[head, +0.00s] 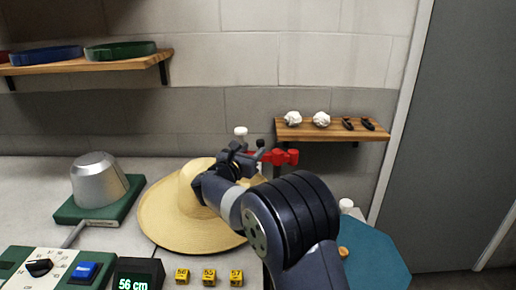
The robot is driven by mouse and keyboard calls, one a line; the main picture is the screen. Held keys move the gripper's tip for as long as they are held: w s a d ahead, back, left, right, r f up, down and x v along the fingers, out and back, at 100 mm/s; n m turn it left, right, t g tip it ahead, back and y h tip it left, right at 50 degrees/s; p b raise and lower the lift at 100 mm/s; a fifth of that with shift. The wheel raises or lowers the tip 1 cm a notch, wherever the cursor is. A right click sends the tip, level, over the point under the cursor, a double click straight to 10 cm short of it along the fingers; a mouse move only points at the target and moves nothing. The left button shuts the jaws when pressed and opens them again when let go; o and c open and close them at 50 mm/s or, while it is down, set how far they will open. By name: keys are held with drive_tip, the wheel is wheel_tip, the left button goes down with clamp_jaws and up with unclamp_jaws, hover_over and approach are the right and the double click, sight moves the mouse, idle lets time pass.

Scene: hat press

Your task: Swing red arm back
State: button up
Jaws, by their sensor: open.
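The red arm (282,157) shows as a short red piece with a rounded knob at its right end, behind my gripper and below the right wall shelf. Its left part is hidden by my gripper. My gripper (250,152) is open, just left of the red arm in the picture. I cannot tell whether its fingers touch the red arm. A yellow straw hat (168,218) with a wide brim lies on the counter, partly behind my arm. A white knob (240,131) stands up behind my gripper.
A silver block (98,182) stands on a green base (92,213) at left. A control panel (55,268), a 56 cm display (138,273) and yellow number cubes (209,277) line the front. The right shelf (335,133) holds white crumpled balls and dark items. A teal surface (380,250) lies right.

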drive_tip(key=v, duration=0.4)
drive_tip(key=shift+s+a+b, duration=0.2)
drive_tip(key=shift+s+b, duration=0.1)
drive_tip(key=shift+s, duration=0.05)
drive_tip(key=shift+c, duration=0.3)
